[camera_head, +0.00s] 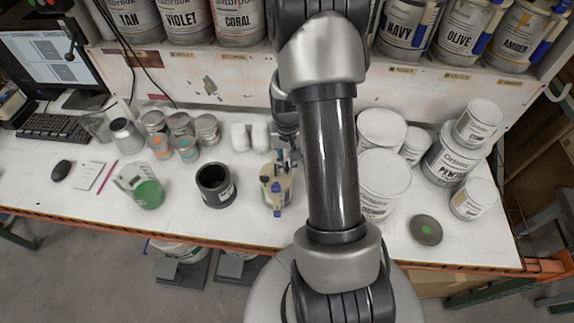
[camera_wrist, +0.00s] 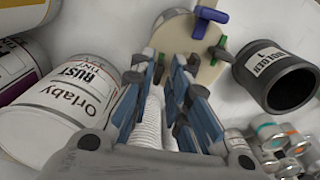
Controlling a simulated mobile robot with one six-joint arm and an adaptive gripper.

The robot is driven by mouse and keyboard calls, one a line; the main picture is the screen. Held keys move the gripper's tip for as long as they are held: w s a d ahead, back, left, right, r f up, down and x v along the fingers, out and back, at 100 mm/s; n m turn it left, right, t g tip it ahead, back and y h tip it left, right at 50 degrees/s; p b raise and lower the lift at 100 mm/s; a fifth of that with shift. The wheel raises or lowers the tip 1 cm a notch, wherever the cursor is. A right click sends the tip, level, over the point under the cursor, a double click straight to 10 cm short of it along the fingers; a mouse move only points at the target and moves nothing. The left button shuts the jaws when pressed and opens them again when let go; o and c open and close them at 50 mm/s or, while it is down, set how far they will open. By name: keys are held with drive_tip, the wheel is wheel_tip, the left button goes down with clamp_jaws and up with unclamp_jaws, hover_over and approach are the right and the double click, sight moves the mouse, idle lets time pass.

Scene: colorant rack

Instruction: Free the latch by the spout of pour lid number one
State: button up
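The pour lid (camera_wrist: 205,68) is a cream disc on a can, beyond my fingertips in the wrist view. It carries a blue part (camera_wrist: 209,17) at its far edge and green latch-like parts (camera_wrist: 222,50) nearer my right finger. I cannot tell which part is the latch by the spout. In the head view the lidded can (camera_head: 271,196) stands on the bench, partly behind my arm. My gripper (camera_wrist: 165,72) is open, its two blue-grey fingers apart with nothing held. The fingertips are close to the lid's edge; contact cannot be told.
A dark open can (camera_head: 215,186) marked 1 stands left of the lidded can. A green-filled jug (camera_head: 147,192) and small jars (camera_head: 188,149) are farther left. Large white cans (camera_head: 383,182) crowd the right. Colorant cans (camera_head: 239,20) line the shelf above. A rust can (camera_wrist: 75,105) shows left.

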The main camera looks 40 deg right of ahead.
sight(287, 167)
drive_tip(key=shift+f, duration=1.25)
drive_tip(key=shift+c, duration=0.3)
clamp_jaws()
